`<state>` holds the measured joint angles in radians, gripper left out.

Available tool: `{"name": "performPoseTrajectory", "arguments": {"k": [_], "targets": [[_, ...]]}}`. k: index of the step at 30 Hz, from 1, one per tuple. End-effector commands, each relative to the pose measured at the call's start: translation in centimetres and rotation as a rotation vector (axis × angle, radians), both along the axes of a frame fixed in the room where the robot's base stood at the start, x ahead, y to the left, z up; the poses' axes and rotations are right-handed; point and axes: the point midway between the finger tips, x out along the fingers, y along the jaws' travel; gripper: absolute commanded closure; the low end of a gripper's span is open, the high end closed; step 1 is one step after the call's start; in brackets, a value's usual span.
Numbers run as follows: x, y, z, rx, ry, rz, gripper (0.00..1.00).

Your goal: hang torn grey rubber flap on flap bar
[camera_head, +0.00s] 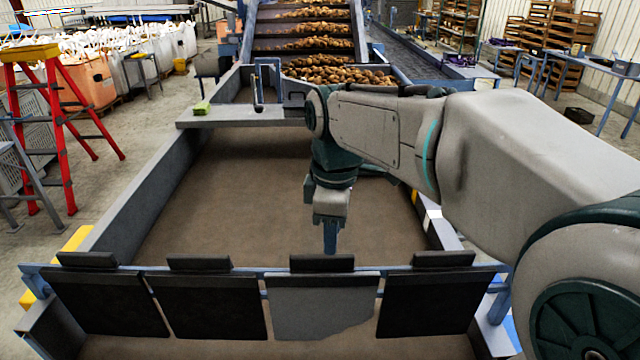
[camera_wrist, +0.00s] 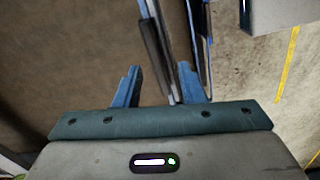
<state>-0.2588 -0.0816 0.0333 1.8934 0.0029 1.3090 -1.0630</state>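The torn grey rubber flap (camera_head: 320,308) hangs from the blue flap bar (camera_head: 230,271), third from the left. Its lower edge is ragged toward the right, and a dark strip (camera_head: 322,263) sits above it over the bar. My gripper (camera_head: 331,248) points down just behind and above this strip. In the wrist view, my gripper (camera_wrist: 158,88) has its two blue fingers spread, with a dark strip and the thin edge of the flap row showing between and beyond them. I see nothing clamped. Whether a finger touches the strip I cannot tell.
Black flaps (camera_head: 108,302) hang on both sides of the grey one. Side walls (camera_head: 150,190) enclose the brown belt. A ledge (camera_head: 230,118) with a green item crosses behind, before the potato conveyor (camera_head: 310,45). A red ladder (camera_head: 62,130) stands left.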

Motion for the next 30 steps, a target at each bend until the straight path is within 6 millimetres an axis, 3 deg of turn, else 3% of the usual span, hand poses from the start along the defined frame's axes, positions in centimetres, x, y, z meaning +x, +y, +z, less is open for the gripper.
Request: {"name": "performPoseTrajectory", "arguments": {"k": [4,11,30], "targets": [[1.0,1.4,1.4,-0.006,0.018,0.148,0.64],[1.1,1.7,0.9,-0.008,0.025,0.186,0.64],[1.1,1.6,-5.0,-0.007,0.024,0.183,0.64]]}}
